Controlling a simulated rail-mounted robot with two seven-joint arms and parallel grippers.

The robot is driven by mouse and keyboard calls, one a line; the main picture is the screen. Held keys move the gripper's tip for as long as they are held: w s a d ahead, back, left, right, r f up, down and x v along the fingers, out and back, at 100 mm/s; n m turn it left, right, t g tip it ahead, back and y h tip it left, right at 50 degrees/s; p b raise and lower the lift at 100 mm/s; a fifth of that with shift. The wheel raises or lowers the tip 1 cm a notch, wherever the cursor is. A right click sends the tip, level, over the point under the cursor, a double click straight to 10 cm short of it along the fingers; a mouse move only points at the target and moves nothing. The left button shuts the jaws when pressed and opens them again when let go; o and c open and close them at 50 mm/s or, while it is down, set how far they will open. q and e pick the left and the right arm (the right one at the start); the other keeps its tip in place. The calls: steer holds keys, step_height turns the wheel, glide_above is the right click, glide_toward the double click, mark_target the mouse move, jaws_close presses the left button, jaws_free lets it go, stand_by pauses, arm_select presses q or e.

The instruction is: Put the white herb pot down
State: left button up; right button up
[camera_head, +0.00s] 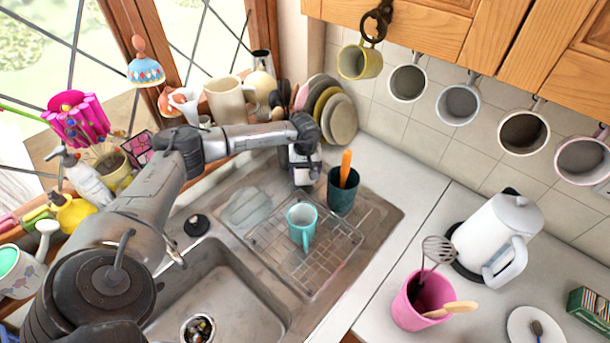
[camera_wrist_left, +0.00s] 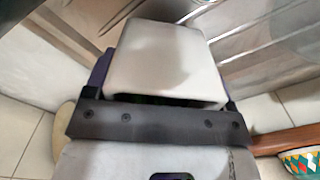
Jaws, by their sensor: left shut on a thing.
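My left gripper (camera_head: 305,178) hangs over the back of the steel draining board, behind the wire rack and left of the dark teal cup. In the left wrist view, a plain white tapered pot (camera_wrist_left: 165,58) fills the space in front of the gripper's dark palm bar, and the gripper is shut on it. Its opening and any herb do not show in that view. In the head view the hand mostly hides the pot, and I cannot tell whether its base touches the board. My right gripper is not in view.
A wire rack (camera_head: 268,242) with a turquoise mug (camera_head: 302,226) lies on the draining board (camera_head: 385,213). A dark teal cup (camera_head: 342,190) stands close right of my gripper. Plates (camera_head: 340,118) stand behind it. The sink (camera_head: 225,285) is in front. Mugs hang along the wall at right.

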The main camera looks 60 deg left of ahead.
mark_target(305, 176)
arm_select(q)
step_height(305, 176, down, 3)
steer(key=shift+r, duration=0.1)
steer(key=o, duration=1.1)
step_height(305, 176, up, 12)
stand_by(0.8)
